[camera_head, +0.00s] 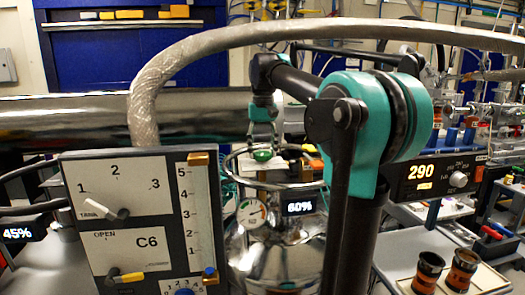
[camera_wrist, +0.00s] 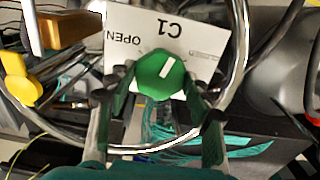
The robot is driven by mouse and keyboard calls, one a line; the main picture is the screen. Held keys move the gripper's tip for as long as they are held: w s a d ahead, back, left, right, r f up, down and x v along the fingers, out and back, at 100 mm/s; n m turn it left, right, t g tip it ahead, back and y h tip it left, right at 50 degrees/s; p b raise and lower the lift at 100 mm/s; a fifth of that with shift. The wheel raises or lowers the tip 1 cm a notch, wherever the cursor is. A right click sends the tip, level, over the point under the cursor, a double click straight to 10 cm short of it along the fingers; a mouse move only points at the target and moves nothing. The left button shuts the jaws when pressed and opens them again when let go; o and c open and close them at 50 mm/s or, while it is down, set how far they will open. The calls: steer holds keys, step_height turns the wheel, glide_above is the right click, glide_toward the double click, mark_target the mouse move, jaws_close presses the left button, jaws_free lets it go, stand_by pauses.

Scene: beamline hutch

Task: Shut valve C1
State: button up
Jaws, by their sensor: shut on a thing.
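Valve C1 has a green knob (camera_wrist: 162,72) with a white pointer line, on a white plate (camera_wrist: 195,42) marked "C1" and "OPEN", which appear upside down in the wrist view. The pointer line tilts to the upper right there, away from the word OPEN at the left. My gripper (camera_wrist: 154,87) has one finger on each side of the knob and is shut on it. In the head view my gripper (camera_head: 263,128) reaches down to the green knob (camera_head: 262,155), behind my arm's elbow. The plate's lettering cannot be read in that view.
A curved metal ring (camera_wrist: 243,60) passes close around the valve. A yellow handle (camera_wrist: 18,80) lies left of it in the wrist view.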

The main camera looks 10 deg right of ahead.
mark_target(263, 153)
steer(key=m, duration=0.4)
steer(key=shift+m, duration=2.2)
steer(key=o, duration=1.2)
steer(key=shift+c, duration=0.2)
step_height(263, 153, up, 12)
